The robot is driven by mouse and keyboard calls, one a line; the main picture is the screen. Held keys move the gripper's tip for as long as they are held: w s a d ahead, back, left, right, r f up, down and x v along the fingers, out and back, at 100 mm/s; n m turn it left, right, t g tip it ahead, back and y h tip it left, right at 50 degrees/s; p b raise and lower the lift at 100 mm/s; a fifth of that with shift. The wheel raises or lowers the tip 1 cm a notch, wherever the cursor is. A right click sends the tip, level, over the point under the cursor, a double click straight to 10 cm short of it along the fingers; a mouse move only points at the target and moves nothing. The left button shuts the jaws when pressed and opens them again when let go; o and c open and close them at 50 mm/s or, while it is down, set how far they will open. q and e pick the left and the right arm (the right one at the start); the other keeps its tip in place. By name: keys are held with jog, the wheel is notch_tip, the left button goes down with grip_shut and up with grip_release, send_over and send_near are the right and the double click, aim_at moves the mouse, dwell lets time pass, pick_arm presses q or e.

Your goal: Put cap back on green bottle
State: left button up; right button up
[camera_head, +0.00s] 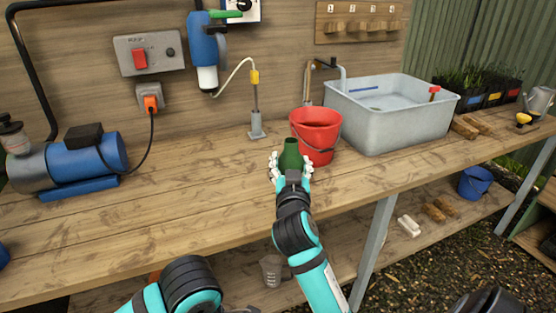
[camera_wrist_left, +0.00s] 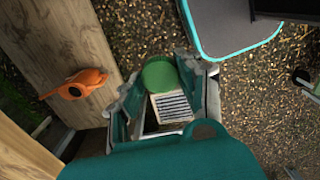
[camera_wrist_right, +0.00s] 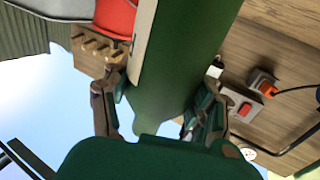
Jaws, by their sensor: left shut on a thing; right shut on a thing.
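A round green cap (camera_wrist_left: 160,75) is in the left wrist view, held between the fingers of my left gripper (camera_wrist_left: 168,88). The cap is away from the bottle, above gravel. The left gripper's fingers are not visible in the head view.
A red bucket (camera_head: 316,135) stands just behind and right of the bottle, with a grey sink (camera_head: 400,125) beyond it. A metal stand (camera_head: 256,118) is behind. The bench (camera_head: 190,175) left of the bottle is clear. An orange tool (camera_wrist_left: 75,85) lies on wood.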

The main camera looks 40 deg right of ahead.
jog(key=s+d, duration=0.2)
jog(key=s, duration=0.6)
jog(key=shift+r, duration=0.45)
jog(key=shift+s, duration=0.15)
jog(key=o, duration=0.7)
grip_shut()
pick_arm(q)
jog(key=shift+w+a+r, duration=0.1)
